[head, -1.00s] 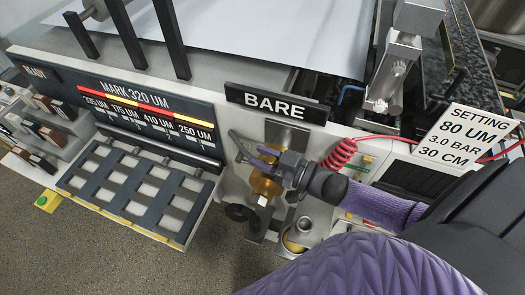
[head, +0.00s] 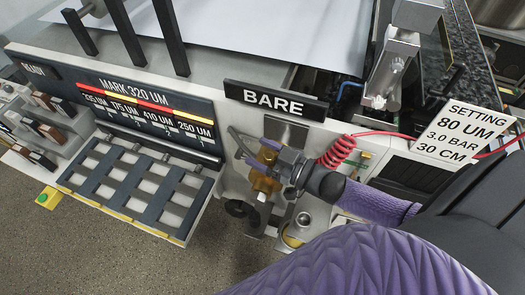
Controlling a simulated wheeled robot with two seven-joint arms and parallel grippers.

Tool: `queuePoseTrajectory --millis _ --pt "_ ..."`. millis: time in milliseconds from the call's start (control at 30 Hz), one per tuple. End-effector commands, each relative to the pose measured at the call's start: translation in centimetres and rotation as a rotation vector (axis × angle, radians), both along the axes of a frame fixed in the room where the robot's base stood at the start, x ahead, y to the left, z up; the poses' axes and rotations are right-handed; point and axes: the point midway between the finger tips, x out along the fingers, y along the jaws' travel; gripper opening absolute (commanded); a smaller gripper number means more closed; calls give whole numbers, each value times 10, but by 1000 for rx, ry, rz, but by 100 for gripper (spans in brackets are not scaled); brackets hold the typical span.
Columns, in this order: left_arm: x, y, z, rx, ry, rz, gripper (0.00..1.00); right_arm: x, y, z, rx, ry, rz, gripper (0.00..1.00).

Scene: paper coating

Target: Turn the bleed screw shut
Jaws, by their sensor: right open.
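A brass valve body (head: 265,184) is mounted on the grey plate below the BARE sign (head: 275,101). A small pale square-ended stub (head: 262,197) shows at its lower front, and a black round knob (head: 240,208) sits to its lower left. I cannot tell for certain which of these is the bleed screw. My right gripper (head: 243,148) reaches in from the right, with its fingers open just above and in front of the brass body. It hides the body's upper part, and I cannot tell whether it touches it. My left gripper is not in view.
A red coiled hose (head: 337,151) hangs right of the gripper. A setting card (head: 465,132) reads 80 UM, 3.0 BAR, 30 CM. A slotted rack (head: 140,185) stands at left under a MARK 320 UM panel (head: 140,105). A white sheet (head: 290,30) lies behind.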

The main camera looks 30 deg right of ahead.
Motion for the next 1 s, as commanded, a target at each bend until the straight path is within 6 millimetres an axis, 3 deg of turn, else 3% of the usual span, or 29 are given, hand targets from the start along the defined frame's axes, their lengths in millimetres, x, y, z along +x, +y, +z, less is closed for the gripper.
queuePoseTrajectory --millis 267,700,1000 --pt "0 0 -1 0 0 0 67 -4 -2 -1 -1 1 0 73" --pt "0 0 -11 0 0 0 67 -78 -46 -2 -2 3 1 73" --pt "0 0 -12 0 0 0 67 -86 -51 0 1 -1 0 73"
